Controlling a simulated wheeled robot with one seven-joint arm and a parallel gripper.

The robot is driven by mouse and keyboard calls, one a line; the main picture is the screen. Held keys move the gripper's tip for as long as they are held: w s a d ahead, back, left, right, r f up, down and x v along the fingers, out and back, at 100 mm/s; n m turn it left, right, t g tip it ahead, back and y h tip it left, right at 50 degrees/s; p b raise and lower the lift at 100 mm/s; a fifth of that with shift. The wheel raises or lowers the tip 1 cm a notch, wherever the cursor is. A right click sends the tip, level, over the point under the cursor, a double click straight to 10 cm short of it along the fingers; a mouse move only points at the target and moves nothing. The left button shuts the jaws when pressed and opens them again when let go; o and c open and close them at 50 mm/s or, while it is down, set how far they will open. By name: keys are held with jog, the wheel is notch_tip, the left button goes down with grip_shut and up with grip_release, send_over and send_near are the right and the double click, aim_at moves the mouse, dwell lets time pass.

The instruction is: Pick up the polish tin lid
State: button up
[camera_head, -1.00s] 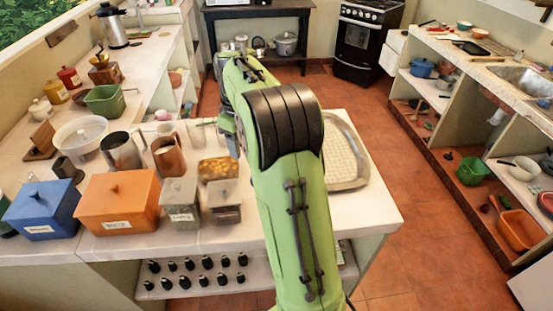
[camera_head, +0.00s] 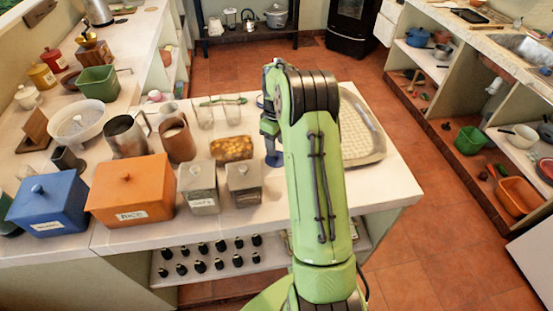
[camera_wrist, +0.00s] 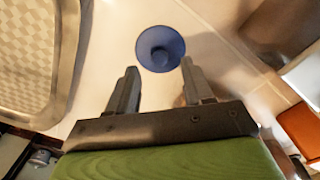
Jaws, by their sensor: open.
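A round blue piece with a darker raised centre, which looks like the polish tin lid (camera_wrist: 160,47), lies on the pale counter in the wrist view. It also shows in the head view (camera_head: 275,160), partly hidden by my arm. My gripper (camera_wrist: 158,70) is open and empty. Its two fingers are apart, and the lid shows just beyond the gap between their tips. I cannot tell the exact height above the counter.
A patterned metal tray (camera_head: 362,130) lies right of my arm. A dish of orange-brown food (camera_head: 233,149), two grey canisters (camera_head: 198,188), an orange box (camera_head: 131,192) and a brown pitcher (camera_head: 177,140) stand left. The counter near the lid is bare.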

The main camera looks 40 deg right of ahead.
notch_tip(320, 180, down, 4)
jog(key=shift+r, duration=0.1)
grip_shut()
